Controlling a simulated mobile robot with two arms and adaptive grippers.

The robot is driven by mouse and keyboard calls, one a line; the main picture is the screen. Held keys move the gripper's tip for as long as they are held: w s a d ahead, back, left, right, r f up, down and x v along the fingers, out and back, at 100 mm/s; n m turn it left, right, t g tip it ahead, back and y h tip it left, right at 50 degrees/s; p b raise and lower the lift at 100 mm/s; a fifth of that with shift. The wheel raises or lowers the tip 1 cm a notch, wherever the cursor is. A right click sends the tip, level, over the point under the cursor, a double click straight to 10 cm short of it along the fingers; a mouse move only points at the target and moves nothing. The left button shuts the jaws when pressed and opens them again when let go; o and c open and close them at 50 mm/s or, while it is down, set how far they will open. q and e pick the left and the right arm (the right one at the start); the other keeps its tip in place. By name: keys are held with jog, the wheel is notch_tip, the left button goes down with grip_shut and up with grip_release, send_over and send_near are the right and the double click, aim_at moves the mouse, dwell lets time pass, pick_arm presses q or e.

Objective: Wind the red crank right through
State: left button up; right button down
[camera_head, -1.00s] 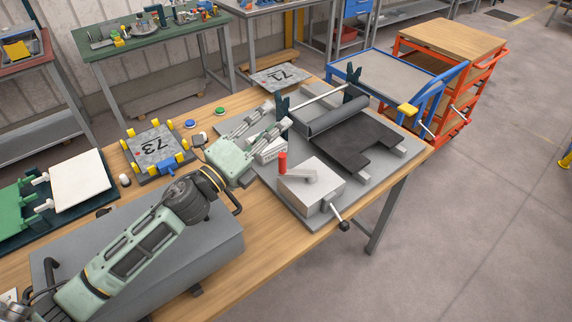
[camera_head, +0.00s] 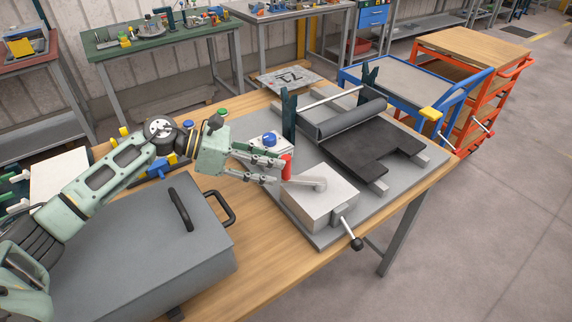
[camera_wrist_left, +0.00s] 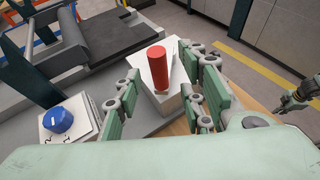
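The crank's upright red handle (camera_head: 286,167) stands at the left end of a short grey arm (camera_head: 308,184) on top of a pale grey box (camera_head: 319,198). The red handle also shows in the left wrist view (camera_wrist_left: 158,68). My left gripper (camera_head: 277,169) is at the handle, coming from the left. Its fingers are spread, with the handle between or just ahead of the fingertips. I see no clear contact. In the left wrist view, part of what looks like my right gripper (camera_wrist_left: 294,99) shows at the right edge. Its finger state is unclear.
A small box with a blue knob (camera_head: 270,139) stands just behind my left gripper. A lever with a black ball (camera_head: 357,243) sticks out at the front. A dark roller (camera_head: 348,118) and black sheet (camera_head: 371,150) lie behind. A grey case (camera_head: 130,250) fills the near left.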

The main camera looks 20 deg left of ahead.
aim_at(286, 166)
pick_arm(q)
jog(key=p+x, duration=0.1)
jog(key=x, duration=0.4)
jog(key=shift+w+a, duration=0.1)
jog(key=shift+c, duration=0.2)
grip_shut()
